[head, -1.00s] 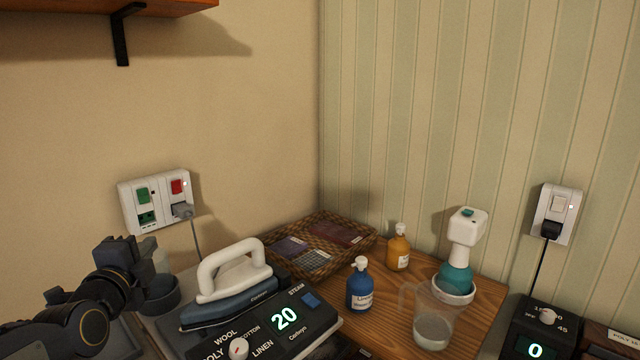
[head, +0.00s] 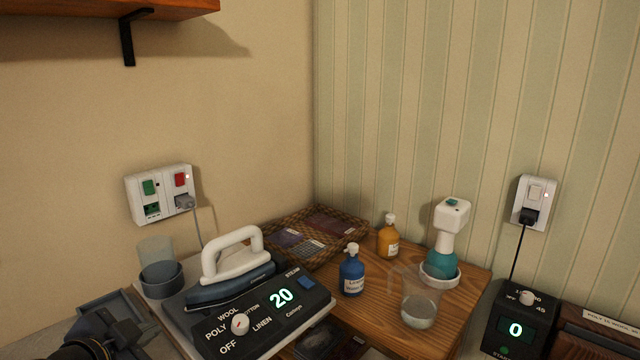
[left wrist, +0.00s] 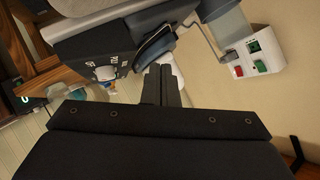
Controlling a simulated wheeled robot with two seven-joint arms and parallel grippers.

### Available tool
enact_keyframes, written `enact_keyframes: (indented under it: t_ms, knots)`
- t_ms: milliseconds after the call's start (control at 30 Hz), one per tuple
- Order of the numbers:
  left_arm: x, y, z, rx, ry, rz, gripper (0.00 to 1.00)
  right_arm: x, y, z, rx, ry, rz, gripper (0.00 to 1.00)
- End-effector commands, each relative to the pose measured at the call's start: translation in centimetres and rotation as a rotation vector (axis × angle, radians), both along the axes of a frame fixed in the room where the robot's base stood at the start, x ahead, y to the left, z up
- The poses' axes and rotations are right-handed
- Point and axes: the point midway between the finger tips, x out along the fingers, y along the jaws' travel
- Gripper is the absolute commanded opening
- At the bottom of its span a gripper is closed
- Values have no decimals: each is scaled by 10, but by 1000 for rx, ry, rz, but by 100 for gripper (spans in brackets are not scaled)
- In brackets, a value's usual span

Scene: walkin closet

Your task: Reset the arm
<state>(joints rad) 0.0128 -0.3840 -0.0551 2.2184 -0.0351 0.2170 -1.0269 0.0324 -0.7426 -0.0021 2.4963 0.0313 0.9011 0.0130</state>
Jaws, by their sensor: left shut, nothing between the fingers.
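My left gripper (left wrist: 161,85) shows in the left wrist view with its two dark fingers together and nothing between them. In the head view part of my left arm and gripper (head: 112,338) is low at the left edge, in front of the iron station. The fingers look apart from the iron (head: 232,285), which rests on its dark station with a white dial and a display reading 20. My right gripper is not in view.
A cup in a dark holder (head: 160,280) stands left of the iron. A wall socket (head: 161,194) is above it. A woven tray (head: 268,224), a blue bottle (head: 352,274), an orange bottle (head: 388,240), a clear beaker (head: 419,305) and a white-and-teal device (head: 446,240) stand on the wooden top.

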Motion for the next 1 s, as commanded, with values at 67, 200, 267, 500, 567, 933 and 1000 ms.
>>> enact_keyframes:
  t_ms: [67, 200, 267, 500, 567, 933, 1000]
  knots:
    - [-29, -11, -18, -154, 105, 46, 0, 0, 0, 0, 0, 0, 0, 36]
    - [-81, -32, -51, -424, 322, 167, 0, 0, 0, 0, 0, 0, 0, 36]
    - [-102, -40, -64, -515, 408, 223, 0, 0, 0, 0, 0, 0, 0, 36]
    - [-172, -65, -104, -779, 693, 462, 0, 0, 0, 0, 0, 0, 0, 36]
    - [-186, -69, -105, -822, 746, 516, 0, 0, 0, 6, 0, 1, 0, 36]
    - [-182, -68, -12, -815, 737, 506, 0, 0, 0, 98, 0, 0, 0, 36]
    - [-182, -68, 3, -815, 737, 506, 0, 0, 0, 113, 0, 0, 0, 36]
